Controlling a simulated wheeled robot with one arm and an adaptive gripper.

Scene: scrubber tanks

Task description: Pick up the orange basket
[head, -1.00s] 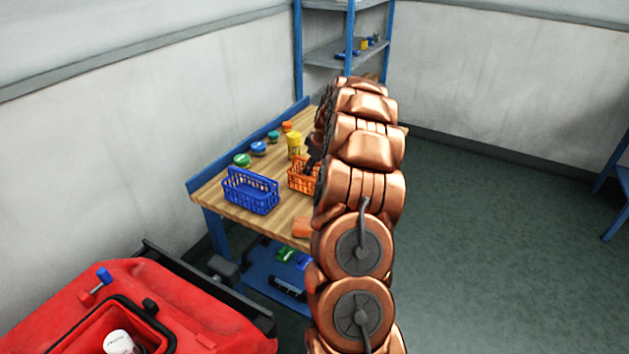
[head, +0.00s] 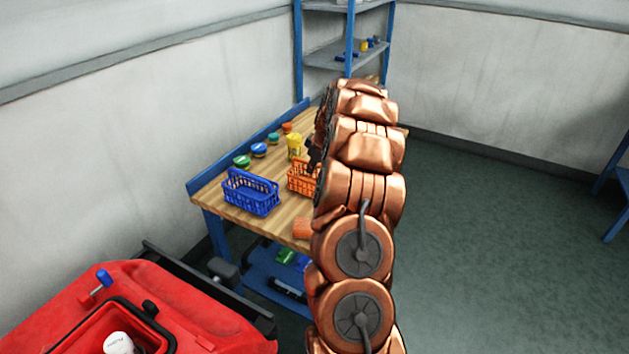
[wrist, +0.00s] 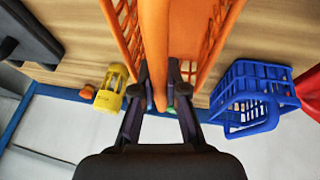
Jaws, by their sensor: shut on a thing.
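The orange basket (head: 300,178) is at the wooden table in the head view, partly hidden behind my copper arm. In the wrist view the basket (wrist: 205,30) fills the top middle, and its orange handle (wrist: 155,45) runs down between my fingers. My gripper (wrist: 160,95) is shut on that handle. In the head view only a dark part of my gripper (head: 314,152) shows beside the arm. I cannot tell whether the basket's base touches the table.
A blue basket (head: 250,192) stands left of the orange one. A yellow container (head: 294,145) stands behind it. Green (head: 242,161), blue (head: 259,150) and orange (head: 287,127) lids or jars line the back edge. A red machine (head: 200,315) is at front left.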

